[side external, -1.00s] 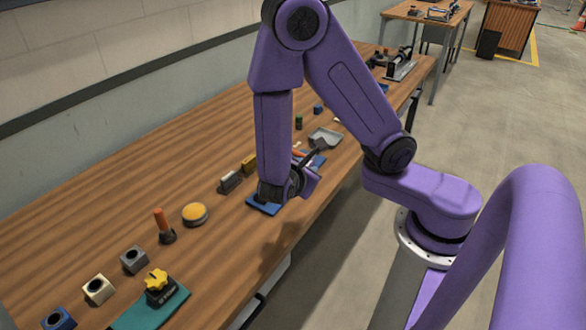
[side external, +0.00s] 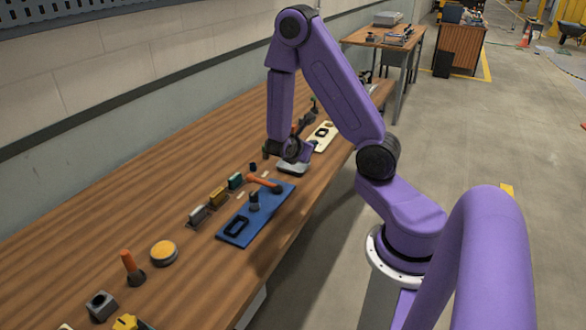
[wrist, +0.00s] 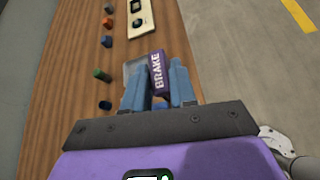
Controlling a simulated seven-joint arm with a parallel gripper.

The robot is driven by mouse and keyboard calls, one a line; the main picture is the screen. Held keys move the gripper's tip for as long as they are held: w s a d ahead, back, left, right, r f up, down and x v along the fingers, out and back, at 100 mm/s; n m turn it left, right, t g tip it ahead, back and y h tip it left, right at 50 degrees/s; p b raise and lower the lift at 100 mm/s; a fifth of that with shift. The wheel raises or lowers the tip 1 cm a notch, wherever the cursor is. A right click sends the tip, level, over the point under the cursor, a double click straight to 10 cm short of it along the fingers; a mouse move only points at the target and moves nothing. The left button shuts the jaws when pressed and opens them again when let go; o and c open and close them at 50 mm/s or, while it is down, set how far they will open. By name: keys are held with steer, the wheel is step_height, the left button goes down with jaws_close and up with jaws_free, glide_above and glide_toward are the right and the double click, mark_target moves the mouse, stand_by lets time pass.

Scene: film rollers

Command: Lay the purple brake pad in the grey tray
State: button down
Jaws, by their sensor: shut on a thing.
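The purple brake pad (wrist: 157,70), lettered BRAKE in white, is between the blue fingers of my gripper (wrist: 158,88) in the wrist view. My gripper is shut on it. The grey tray (wrist: 131,70) shows partly behind and to the left of the pad; the pad and fingers hide the rest of it. In the side external view my gripper (side external: 291,158) is low over the grey tray (side external: 293,169). The pad cannot be made out there. I cannot tell whether the pad touches the tray.
A cream panel (side external: 322,136) lies just beyond the tray. A blue board (side external: 240,222) with an orange-handled tool (side external: 264,183) lies on the near side. Several small coloured pegs (wrist: 102,75) stand left of the tray in the wrist view.

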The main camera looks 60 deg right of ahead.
steer(key=shift+s+d, duration=0.25)
steer(key=shift+d, duration=1)
steer(key=w+d+f, duration=0.2)
steer(key=w, duration=0.1)
steer(key=w+d+f, duration=0.6)
steer(key=shift+w+d+f, duration=0.1)
steer(key=shift+w+f, duration=0.15)
steer(key=shift+w, duration=0.05)
steer(key=shift+w+d+f, duration=0.35)
steer(key=shift+w+f, duration=0.1)
steer(key=shift+f, duration=1.8)
steer(key=c, duration=0.9)
jaws_free()
steer(key=shift+f, duration=0.1)
